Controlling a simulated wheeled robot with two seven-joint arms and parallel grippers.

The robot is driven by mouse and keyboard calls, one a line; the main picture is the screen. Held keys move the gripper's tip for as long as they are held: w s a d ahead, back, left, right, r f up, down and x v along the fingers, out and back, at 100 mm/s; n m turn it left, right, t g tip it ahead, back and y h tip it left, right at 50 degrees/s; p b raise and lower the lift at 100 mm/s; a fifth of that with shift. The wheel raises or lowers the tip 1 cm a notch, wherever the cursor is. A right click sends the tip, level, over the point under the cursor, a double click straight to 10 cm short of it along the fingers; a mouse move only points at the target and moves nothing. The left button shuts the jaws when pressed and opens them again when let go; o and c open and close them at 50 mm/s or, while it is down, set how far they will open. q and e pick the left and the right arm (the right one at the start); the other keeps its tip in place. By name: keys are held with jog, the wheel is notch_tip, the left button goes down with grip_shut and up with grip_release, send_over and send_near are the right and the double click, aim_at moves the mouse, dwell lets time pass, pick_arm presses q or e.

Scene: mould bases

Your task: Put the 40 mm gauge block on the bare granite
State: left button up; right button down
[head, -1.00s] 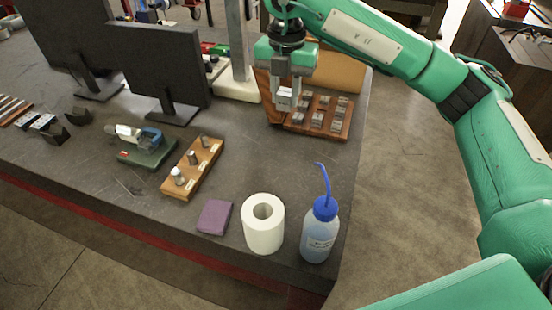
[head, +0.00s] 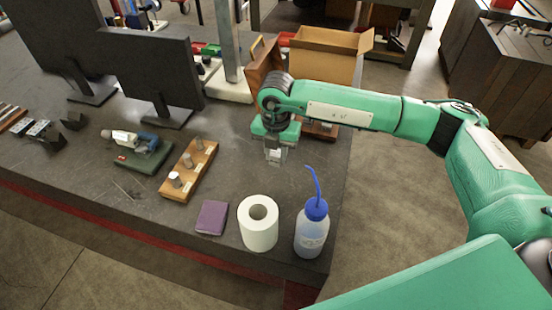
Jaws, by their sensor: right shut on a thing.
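My right gripper (head: 275,160) points down over the dark grey bench top (head: 235,165) and is shut on a small pale metal gauge block (head: 274,155). The block is small and mostly covered by the fingers. I cannot read its size or tell whether it touches the surface. The wooden gauge block case (head: 322,131) stands behind my right arm, mostly hidden, with its lid (head: 264,62) raised. My left gripper is not in view.
A white paper roll (head: 258,236), a blue-capped wash bottle (head: 311,232) and a purple cloth (head: 212,217) lie along the front. A wooden stand with metal cylinders (head: 190,170) and a micrometer on a green base (head: 143,150) are to the left. Bare surface surrounds the gripper.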

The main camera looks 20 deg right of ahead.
aim_at(276, 162)
notch_tip(276, 162, down, 3)
jog(key=shift+f+p, duration=0.2)
jog(key=shift+p, duration=0.3)
jog(key=shift+f, duration=0.1)
jog(key=shift+f, duration=0.2)
jog(key=c, duration=1.1)
grip_release()
jog(key=shift+r, duration=0.1)
